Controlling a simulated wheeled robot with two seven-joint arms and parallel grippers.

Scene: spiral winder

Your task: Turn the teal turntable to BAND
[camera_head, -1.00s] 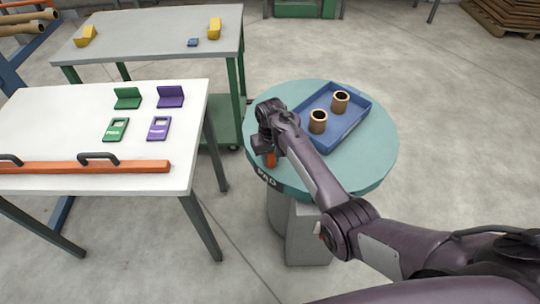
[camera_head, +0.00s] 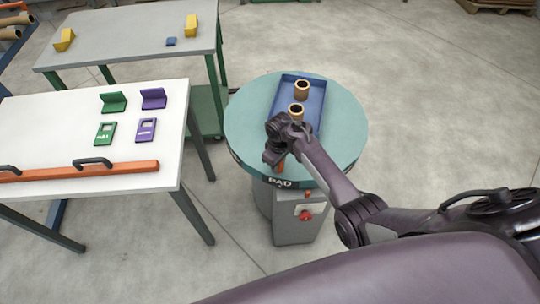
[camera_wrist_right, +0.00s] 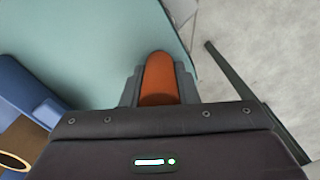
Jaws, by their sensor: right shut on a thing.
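The round teal turntable (camera_head: 340,130) stands on a grey pedestal (camera_head: 292,225). The word PAD shows on its front rim, and BAND is not visible. My right gripper (camera_head: 277,162) is at the turntable's front edge, shut on an orange handle (camera_wrist_right: 160,78) that stands up near the rim. The handle's lower part also shows under the gripper in the head view (camera_head: 281,167). A blue tray (camera_head: 318,112) lies on the turntable with two brown tubes (camera_head: 301,90) in it; my right wrist partly hides the nearer tube. My left gripper is not in view.
A white table (camera_head: 60,130) at left holds green (camera_head: 105,133) and purple (camera_head: 146,130) pieces and an orange bar (camera_head: 130,168) with black handles. A grey table (camera_head: 130,40) stands behind it. Floor right of the turntable is clear. The pedestal has a red knob (camera_head: 305,215).

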